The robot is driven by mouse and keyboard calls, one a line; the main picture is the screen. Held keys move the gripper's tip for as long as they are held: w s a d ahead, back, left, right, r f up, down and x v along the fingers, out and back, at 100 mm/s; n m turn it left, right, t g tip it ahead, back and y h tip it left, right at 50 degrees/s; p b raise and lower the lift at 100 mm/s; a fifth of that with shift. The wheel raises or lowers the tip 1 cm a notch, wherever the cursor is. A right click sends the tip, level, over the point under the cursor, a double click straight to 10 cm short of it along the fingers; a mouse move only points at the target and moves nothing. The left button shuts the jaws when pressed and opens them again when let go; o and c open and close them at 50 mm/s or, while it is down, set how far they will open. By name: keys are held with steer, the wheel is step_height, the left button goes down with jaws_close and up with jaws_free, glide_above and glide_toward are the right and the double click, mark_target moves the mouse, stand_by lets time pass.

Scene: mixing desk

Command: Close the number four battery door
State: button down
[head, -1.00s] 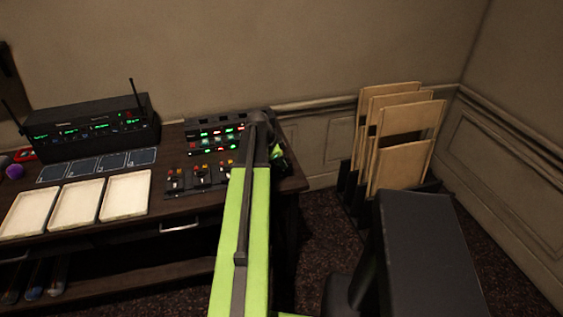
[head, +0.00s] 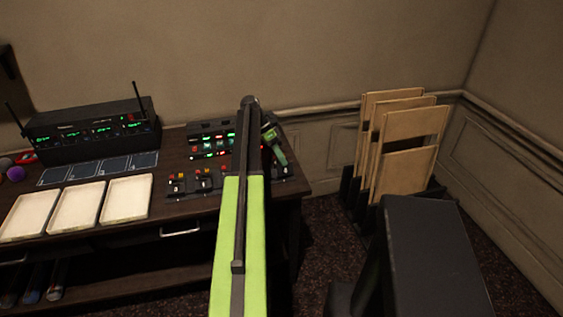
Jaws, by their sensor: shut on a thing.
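A row of small dark units (head: 204,183) with orange and red lights stands along the front right of the desk, one bearing a pale mark too small to read. My arm crosses in front of the row and hides part of it. My gripper (head: 280,160) shows only in part, green, just right of the arm at the desk's right end. It is over or beside the rightmost unit (head: 284,171). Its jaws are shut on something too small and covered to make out. I cannot tell the battery doors or their numbers apart.
Three pale trays (head: 75,207) lie along the desk front (head: 150,222). A black receiver (head: 92,129) with two antennas stands behind dark pads (head: 98,170). A rack of wooden boards (head: 410,140) stands on the floor to the right. Carpet shows between desk and rack.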

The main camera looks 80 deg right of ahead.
stand_by(0.4)
steer(key=c, duration=1.5)
jaws_free()
steer(key=shift+d, duration=0.1)
steer(key=p+v, duration=1.4)
steer(key=v, duration=0.3)
steer(key=shift+w, duration=0.2)
steer(key=shift+d+r, duration=0.1)
steer(key=shift+d, duration=0.05)
